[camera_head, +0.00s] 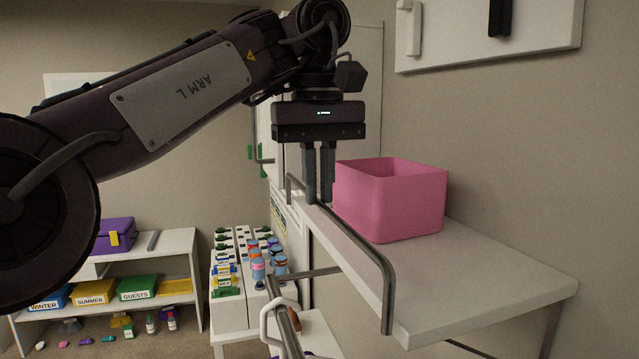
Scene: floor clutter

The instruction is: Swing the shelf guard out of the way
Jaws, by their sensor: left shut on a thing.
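The shelf guard (357,242) is a grey metal bar with bent ends. It runs along the left edge of the white shelf (480,275) on the right. My left gripper (319,200) points straight down from above, and its fingers are shut on the guard's bar toward the far end. The near end of the guard bends down past the shelf's front corner. My right gripper is not in view.
A pink open bin (405,205) stands on the shelf, just right of my left fingers. A white rack (230,300) with several bottles stands left of the shelf. A low white unit (180,245) with labelled boxes is at the far left.

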